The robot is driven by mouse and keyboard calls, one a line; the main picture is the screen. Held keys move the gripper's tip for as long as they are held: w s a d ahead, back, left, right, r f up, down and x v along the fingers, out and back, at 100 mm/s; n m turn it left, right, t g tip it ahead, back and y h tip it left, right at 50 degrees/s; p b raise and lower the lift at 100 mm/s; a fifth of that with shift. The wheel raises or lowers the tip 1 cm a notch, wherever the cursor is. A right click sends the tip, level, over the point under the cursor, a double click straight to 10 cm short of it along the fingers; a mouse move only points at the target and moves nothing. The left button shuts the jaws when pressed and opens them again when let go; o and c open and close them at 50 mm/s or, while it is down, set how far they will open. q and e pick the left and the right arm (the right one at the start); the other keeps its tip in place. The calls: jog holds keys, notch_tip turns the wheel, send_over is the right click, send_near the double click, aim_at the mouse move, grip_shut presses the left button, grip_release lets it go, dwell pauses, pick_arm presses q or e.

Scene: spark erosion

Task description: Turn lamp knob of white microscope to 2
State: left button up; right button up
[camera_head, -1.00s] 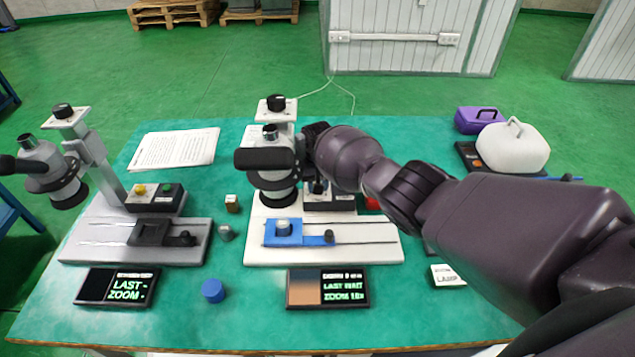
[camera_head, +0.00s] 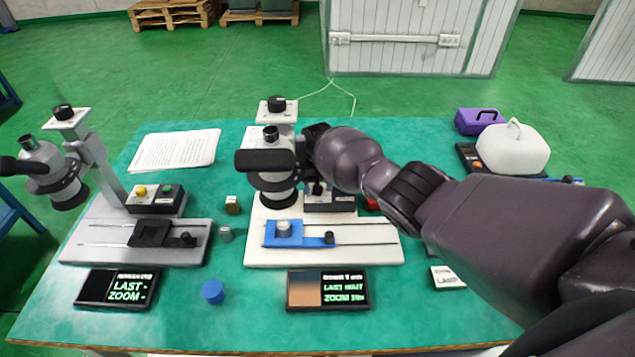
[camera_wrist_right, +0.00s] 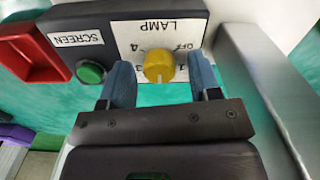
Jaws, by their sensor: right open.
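The white microscope (camera_head: 290,112) stands in the middle of the table, and its dark control box (camera_head: 330,204) sits on its base, partly hidden by my right arm. In the right wrist view the yellow lamp knob (camera_wrist_right: 158,68) sits on a white plate marked LAMP (camera_wrist_right: 172,28), seen upside down. The marks OFF, 4, 3 and 1 show in part; the knob's pointer is unclear. My right gripper (camera_wrist_right: 161,76) is open, with one blue-grey finger on each side of the knob and visible gaps to it. My left gripper is out of view.
A green button (camera_wrist_right: 90,72) with a SCREEN label and a red tray (camera_wrist_right: 32,55) lie beside the knob. A grey microscope (camera_head: 90,150) stands at left. A display (camera_head: 328,290) and a blue cap (camera_head: 213,291) lie in front.

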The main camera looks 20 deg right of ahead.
jog(key=shift+r, duration=0.6)
pick_arm(q)
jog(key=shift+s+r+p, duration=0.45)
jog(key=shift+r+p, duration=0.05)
jog(key=shift+p, duration=0.65)
pick_arm(e)
notch_tip(320, 180, up, 10)
jog(key=shift+f, duration=0.15)
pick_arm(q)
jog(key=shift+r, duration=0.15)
